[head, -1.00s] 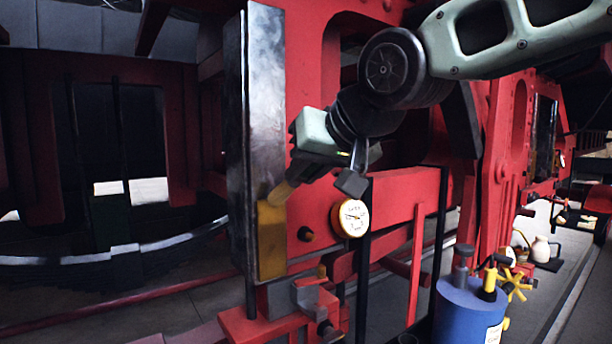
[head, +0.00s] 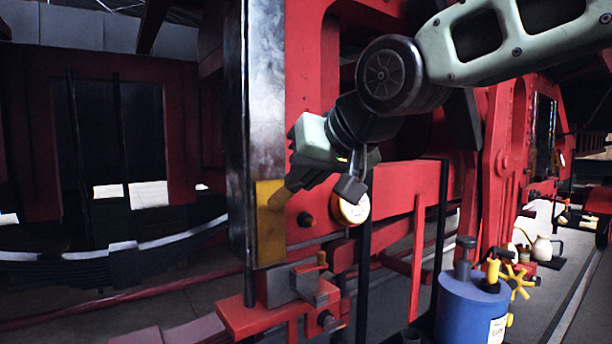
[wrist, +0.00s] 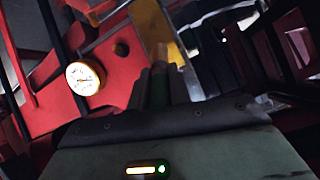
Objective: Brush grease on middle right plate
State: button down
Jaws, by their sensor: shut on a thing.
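My gripper (head: 335,170) is shut on a brush (head: 281,196), its short tan bristle end pointing down and left. It also shows in the wrist view, between my fingers, as a brush (wrist: 161,58) with a green handle. The bristles appear to lie at the upper part of a yellow grease coat on the upright metal plate (head: 265,95). I cannot tell for certain that they touch. The plate is bare grey metal above and yellow over its lower end. In the wrist view the yellow coat (wrist: 176,52) lies behind the brush.
A round gauge (head: 354,212) is just below my gripper, partly hidden by it. A grey and red clamp block (head: 290,287) sits under the plate. A blue drum (head: 468,312) stands at lower right. Red frame beams (head: 415,190) are close behind my gripper.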

notch_tip(320, 180, down, 11)
jog(key=b, duration=1)
jog(key=shift+s+d, duration=0.1)
dwell(0.4)
jog(key=shift+s+d+b, duration=0.25)
jog(key=shift+s+d, duration=0.3)
jog(key=shift+s, duration=0.25)
jog(key=shift+s+d+b, duration=0.3)
jog(key=shift+s+d, duration=0.2)
jog(key=shift+s, duration=0.35)
jog(key=shift+s+d+b, duration=0.25)
jog(key=shift+s+d, duration=0.3)
jog(key=shift+s, duration=0.25)
jog(key=shift+s+d+b, duration=0.2)
jog(key=shift+s+d, duration=0.25)
jog(key=shift+s, duration=0.15)
jog(key=shift+s+d+b, duration=0.2)
jog(key=shift+s+d, duration=0.2)
jog(key=shift+s, duration=0.2)
jog(key=shift+f, duration=0.1)
